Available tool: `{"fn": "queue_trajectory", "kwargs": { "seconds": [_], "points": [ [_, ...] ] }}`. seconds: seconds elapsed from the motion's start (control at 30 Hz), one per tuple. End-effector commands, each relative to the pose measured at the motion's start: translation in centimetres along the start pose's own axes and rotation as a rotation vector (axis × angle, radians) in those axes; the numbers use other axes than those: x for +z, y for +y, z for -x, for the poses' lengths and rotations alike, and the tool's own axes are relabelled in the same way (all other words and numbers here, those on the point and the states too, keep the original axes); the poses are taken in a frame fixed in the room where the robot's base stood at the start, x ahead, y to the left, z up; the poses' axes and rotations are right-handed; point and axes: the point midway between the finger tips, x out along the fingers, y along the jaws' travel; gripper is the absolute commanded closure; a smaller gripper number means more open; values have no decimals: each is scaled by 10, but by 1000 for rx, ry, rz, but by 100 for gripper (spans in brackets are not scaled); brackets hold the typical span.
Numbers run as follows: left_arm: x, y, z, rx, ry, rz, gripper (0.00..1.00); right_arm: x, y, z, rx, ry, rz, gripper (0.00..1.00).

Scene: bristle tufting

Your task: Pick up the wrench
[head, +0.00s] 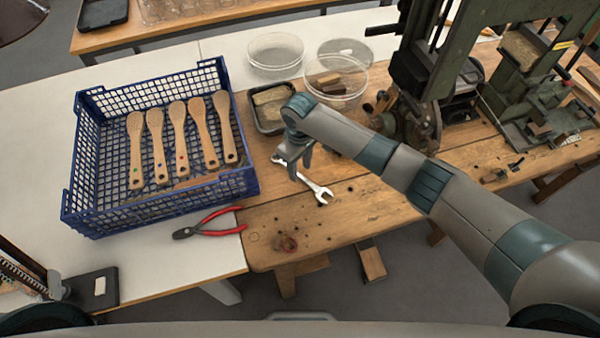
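The wrench (318,191) is a silver, open-ended tool lying flat on the wooden bench top, right of the blue crate. It runs diagonally, with one jaw toward the lower right and its other end toward the upper left. My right gripper (300,172) points down over the wrench's middle and upper-left part, partly hiding it. Its two fingers show a gap between them, and nothing is seen held. I cannot tell whether the fingers touch the wrench. My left gripper is not in view.
A blue crate (160,201) holds several wooden brush handles. Red-handled pliers (212,224) lie in front of it. A black tray (268,126) and clear round tubs (275,53) stand behind the wrench. A green machine (430,60) stands at the back right. The bench's front edge is close.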

Motion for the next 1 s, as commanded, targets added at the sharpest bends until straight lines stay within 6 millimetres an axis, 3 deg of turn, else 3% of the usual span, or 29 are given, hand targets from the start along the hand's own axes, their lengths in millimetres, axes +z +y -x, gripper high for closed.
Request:
{"fn": "queue_trajectory", "kwargs": {
  "seconds": [0.23,0.73,0.9,1.0],
  "points": [
    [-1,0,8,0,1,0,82,0,0,-21,0,-1,0,62],
    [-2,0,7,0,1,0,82,0,0,-22,0,-1,0,62],
    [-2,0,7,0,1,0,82,0,0,-22,0,-1,0,100],
    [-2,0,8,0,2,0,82,0,0,-22,0,0,1,100]
  ]
}}
